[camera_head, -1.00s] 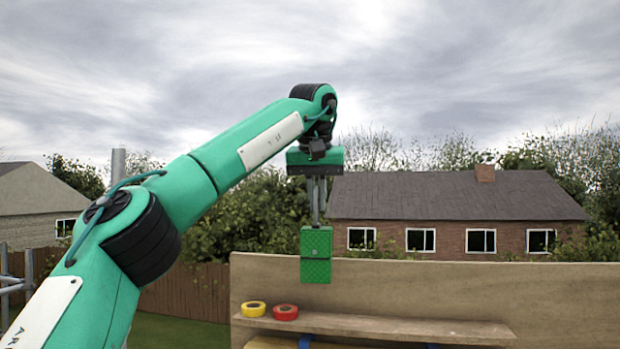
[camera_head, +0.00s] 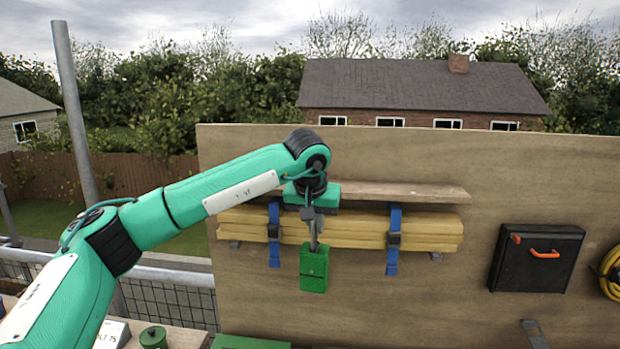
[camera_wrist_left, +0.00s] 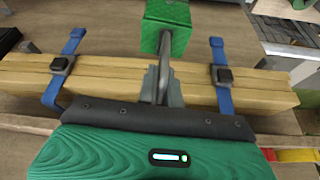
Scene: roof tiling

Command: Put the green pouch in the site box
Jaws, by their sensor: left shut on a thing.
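The green pouch (camera_head: 314,268) is a small, boxy, bright green thing. It hangs from my left gripper (camera_head: 316,240), which is shut on its top end. The pouch is in the air in front of the wooden board, just below the strapped planks in the head view. In the left wrist view the pouch (camera_wrist_left: 166,28) is at the top middle, beyond the fingers. A flat green surface (camera_head: 250,342) shows at the bottom edge of the head view; it is mostly cut off, and I cannot tell whether it is the site box. My right gripper is not in view.
The upright board (camera_head: 400,300) carries a shelf (camera_head: 400,191), yellowish planks (camera_head: 345,228) in blue straps, a black case (camera_head: 535,258) with an orange handle, and a yellow coil (camera_head: 611,272). A green tin (camera_head: 153,338) and white box (camera_head: 112,334) stand at lower left, near a pole (camera_head: 78,110).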

